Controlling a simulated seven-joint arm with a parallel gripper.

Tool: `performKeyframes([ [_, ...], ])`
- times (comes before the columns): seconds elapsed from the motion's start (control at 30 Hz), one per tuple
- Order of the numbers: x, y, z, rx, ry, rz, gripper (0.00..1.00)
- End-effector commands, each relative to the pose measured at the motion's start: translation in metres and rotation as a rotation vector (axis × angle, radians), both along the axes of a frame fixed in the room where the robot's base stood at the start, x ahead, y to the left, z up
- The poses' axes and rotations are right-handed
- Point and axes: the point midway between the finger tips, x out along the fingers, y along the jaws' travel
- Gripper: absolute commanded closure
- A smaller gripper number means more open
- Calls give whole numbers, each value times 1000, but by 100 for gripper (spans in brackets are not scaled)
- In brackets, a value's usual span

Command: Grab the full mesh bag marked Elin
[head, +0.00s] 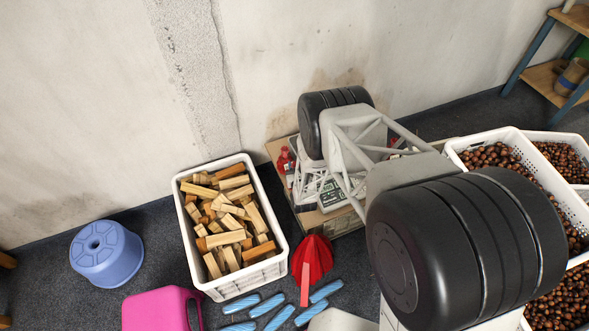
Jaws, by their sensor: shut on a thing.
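No full mesh bag and no name Elin can be made out in the head view. A small red thing (284,160) shows at the left edge of the work surface against the wall, too small to identify. My arm crosses the right half of the view, with its large black joints and pale lattice links. It covers much of the work surface behind it. My gripper cannot be made out; the arm's far end is hidden behind its own links, so what it holds does not show.
A white crate of wood pieces (281,231) stands left of the work surface (342,222). White crates of chestnuts (498,137) stand at the right. A blue stool (106,252), a pink object (162,309), a red ribbed object (316,258) and several light-blue rolls (268,305) are on the floor.

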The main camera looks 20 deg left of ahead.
Motion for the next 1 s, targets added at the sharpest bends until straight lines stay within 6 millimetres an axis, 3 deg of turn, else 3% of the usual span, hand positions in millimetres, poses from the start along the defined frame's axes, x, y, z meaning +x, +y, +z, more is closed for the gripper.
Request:
performKeyframes([
  [0.07, -2, -1, 10, 1, -2, 0, 100],
  [0.6, -97, -67, 18, 0, 0, 1, 100],
  [1.0, -130, -89, 22, 1, -1, 0, 100],
])
